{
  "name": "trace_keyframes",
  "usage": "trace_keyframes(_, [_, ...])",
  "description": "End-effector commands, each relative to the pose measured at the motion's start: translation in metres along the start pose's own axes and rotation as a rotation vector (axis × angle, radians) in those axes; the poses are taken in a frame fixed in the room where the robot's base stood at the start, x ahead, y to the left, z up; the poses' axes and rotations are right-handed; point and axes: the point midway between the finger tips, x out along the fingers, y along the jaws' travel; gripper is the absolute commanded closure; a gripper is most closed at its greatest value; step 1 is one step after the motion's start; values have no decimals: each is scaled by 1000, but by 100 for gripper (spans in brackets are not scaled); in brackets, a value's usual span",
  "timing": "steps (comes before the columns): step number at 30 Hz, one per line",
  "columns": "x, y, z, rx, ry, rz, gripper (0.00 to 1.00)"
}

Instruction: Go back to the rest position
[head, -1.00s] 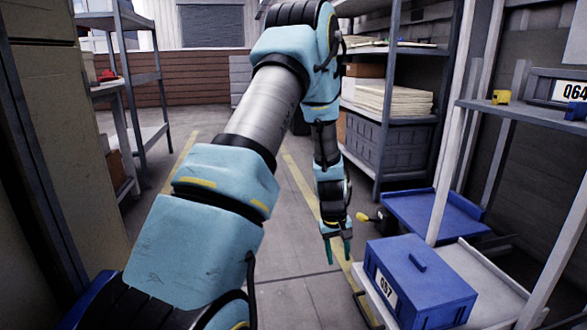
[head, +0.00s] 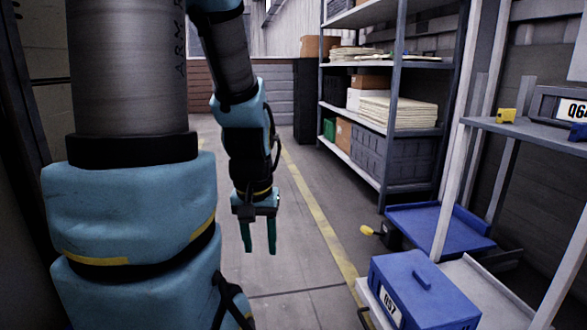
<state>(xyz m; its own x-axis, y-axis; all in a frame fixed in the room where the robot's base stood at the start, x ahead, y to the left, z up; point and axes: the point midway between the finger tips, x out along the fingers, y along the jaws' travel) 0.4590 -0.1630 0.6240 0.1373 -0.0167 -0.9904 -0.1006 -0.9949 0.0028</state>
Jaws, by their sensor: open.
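My gripper (head: 259,248) hangs over the aisle floor, left of the yellow floor line, with its two teal fingers pointing down. The fingers are apart and nothing shows between them. My arm fills the left side of the head view.
The blue tray (head: 420,215) lies on the low right shelf behind the box. A grey rack (head: 388,185) with papers and boxes stands at the back right. A yellow item (head: 506,115) sits on the right upper shelf. The aisle floor (head: 310,255) is free.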

Motion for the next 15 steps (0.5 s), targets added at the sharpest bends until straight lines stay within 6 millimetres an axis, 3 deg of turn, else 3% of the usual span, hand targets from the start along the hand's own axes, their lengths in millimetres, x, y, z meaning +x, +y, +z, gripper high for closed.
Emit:
trace_keyframes(1, [-21, 0, -3, 0, 0, 0, 53])
trace_keyframes(5, [-51, 0, -8, 0, 0, 0, 53])
trace_keyframes(15, [-154, 1, -22, -1, 1, 1, 53])
